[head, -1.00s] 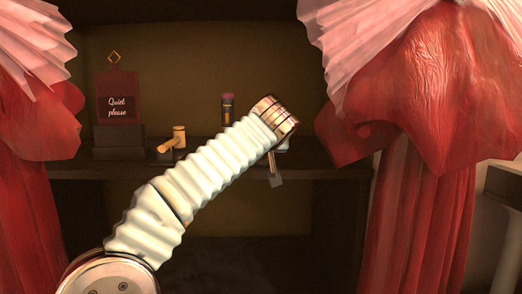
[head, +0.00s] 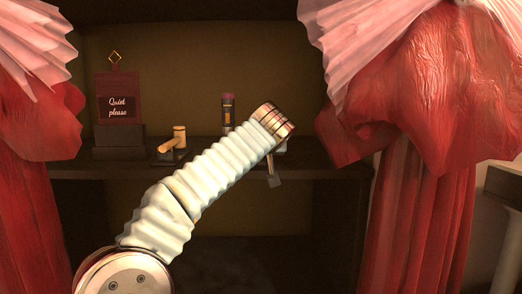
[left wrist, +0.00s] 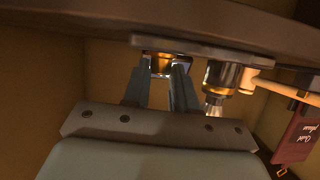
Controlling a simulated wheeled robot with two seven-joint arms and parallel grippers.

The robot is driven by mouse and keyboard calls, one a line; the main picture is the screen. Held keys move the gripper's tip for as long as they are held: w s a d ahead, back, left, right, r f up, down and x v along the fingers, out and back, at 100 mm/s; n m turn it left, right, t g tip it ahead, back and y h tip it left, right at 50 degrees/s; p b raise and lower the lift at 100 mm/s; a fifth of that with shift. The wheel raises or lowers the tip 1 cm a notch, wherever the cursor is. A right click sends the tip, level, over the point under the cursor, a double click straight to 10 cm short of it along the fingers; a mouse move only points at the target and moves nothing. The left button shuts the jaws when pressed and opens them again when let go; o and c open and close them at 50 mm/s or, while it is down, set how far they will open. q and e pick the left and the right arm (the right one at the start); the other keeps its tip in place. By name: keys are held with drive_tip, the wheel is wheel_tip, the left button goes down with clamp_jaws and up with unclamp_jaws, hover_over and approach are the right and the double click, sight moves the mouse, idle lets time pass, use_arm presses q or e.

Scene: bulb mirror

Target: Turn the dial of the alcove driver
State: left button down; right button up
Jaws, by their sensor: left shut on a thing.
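In the left wrist view my left gripper (left wrist: 160,68) has its two grey fingers on either side of a small shiny metal piece with an orange glint, seemingly the dial (left wrist: 160,62) of the driver. It is shut on this piece, just at the shelf edge. Any markings on the dial are too small to read. In the head view my left arm reaches to the shelf, and its wrist hides most of the gripper and the dial. A small grey plate hangs below the wrist; I cannot tell what it belongs to. My right gripper is in neither view.
A brass post with a side arm (head: 179,135) stands on the alcove shelf (head: 330,172), left of my wrist. A dark cylinder with a purple top (head: 228,108) stands behind my arm. A "Quiet please" sign (head: 118,108) is at the left. Red curtains (head: 415,215) frame the alcove.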

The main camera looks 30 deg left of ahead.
use_arm(q)
drive_tip(key=shift+a+h, duration=0.15)
drive_tip(key=shift+h, duration=0.15)
drive_tip(key=shift+s+a+m+t+h, duration=0.15)
drive_tip(key=shift+m+t+h, duration=0.1)
drive_tip(key=shift+m+h, duration=0.2)
drive_tip(key=shift+s+a+m+t+h, duration=0.1)
drive_tip(key=shift+m+t+h, duration=0.2)
drive_tip(key=shift+m, duration=0.25)
drive_tip(key=m+h+p, duration=0.1)
drive_tip(key=h, duration=0.1)
drive_tip(key=m+t+h+p, duration=0.1)
drive_tip(key=m, duration=0.1)
drive_tip(key=shift+a+r+h+p, duration=0.1)
drive_tip(key=shift+a+h+p, duration=0.25)
drive_tip(key=shift+p, duration=0.05)
drive_tip(key=shift+a+m+h, duration=0.1)
drive_tip(key=shift+m+h, duration=0.3)
drive_tip(key=shift+m, duration=0.1)
drive_tip(key=shift+a+m+h+p, duration=0.1)
drive_tip(key=shift+m+h+p, duration=0.3)
drive_tip(key=shift+m+h, duration=0.35)
drive_tip(key=shift+a+f+m+h, duration=0.1)
drive_tip(key=shift+f+m+h, duration=0.15)
drive_tip(key=shift+m+h, duration=0.5)
drive_tip(key=shift+h, duration=0.3)
